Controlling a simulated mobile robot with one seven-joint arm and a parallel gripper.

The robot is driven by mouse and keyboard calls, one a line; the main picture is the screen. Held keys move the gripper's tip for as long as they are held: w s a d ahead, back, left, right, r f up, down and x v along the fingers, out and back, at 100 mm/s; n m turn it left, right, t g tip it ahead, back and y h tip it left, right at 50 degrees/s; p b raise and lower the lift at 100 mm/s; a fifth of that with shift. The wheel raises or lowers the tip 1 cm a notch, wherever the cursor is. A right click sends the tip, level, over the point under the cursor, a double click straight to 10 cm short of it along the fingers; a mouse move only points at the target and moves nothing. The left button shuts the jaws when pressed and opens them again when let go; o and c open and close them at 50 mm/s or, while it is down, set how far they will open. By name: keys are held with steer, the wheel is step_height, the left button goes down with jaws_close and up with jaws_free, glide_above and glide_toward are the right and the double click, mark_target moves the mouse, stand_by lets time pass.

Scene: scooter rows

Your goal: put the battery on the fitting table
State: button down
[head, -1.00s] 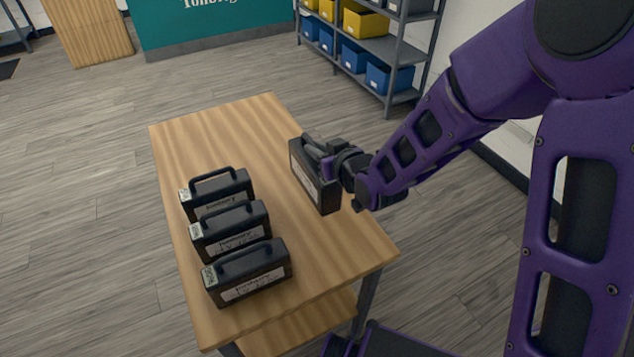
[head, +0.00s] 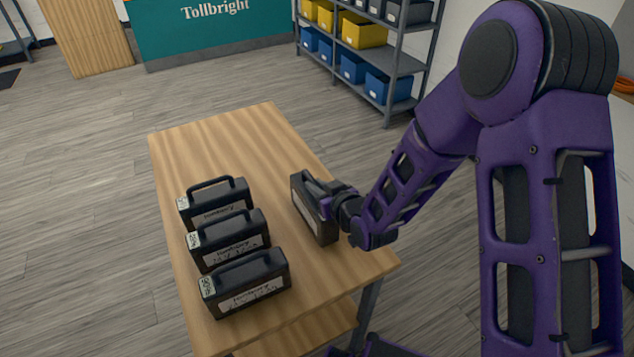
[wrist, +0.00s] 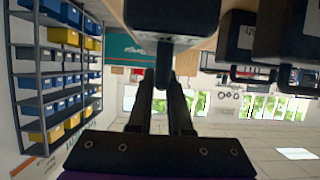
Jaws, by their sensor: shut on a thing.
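A black battery (head: 312,212) with a pale label is held by its top handle in my gripper (head: 322,190), upright over the right side of the wooden table (head: 235,130). Its base is at or just above the tabletop; I cannot tell whether it touches. In the wrist view the fingers (wrist: 168,105) close on the handle, and the held battery (wrist: 172,15) fills the top middle. Three similar batteries stand in a row along the table's left side: the far one (head: 215,203), the middle one (head: 230,240) and the near one (head: 245,285).
The far part of the tabletop is bare, and a gap separates the held battery from the row. The table has a lower shelf (head: 300,335). A grey rack (head: 388,60) with blue and yellow bins stands behind, near a teal counter (head: 215,30). Open floor lies left.

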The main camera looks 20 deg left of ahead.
steer(key=c, duration=0.8)
jaws_free()
steer(key=shift+f, duration=0.1)
steer(key=shift+c, duration=0.2)
steer(key=p+v, duration=0.5)
steer(key=v, duration=0.7)
steer(key=shift+d, duration=0.1)
